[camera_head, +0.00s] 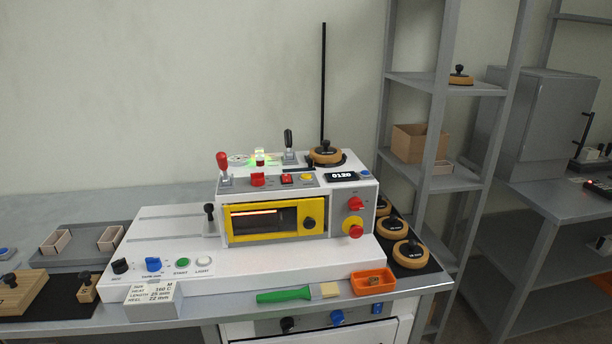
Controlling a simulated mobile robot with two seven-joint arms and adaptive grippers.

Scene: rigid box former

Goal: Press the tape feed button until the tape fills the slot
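A white machine (290,248) stands on the grey bench. Its yellow-framed window (277,219) has an orange glowing strip inside. The top panel carries a red knob (258,179), a red button (287,179), a yellow button (306,177) and a display (342,176) that seems to read 0120. The base has a green START button (182,262) and a white LIGHT button (203,262). I cannot tell which is the tape feed button; the small labels are unreadable. The tape and its slot cannot be made out clearly. Neither gripper is in view.
A green-handled brush (285,296), an orange bin (373,283) and a white labelled block (152,300) lie along the front. Tan discs with black knobs (408,253) sit on a dark mat at right. A red-tipped lever (223,165) rises from the machine. Grey shelving (440,185) stands right.

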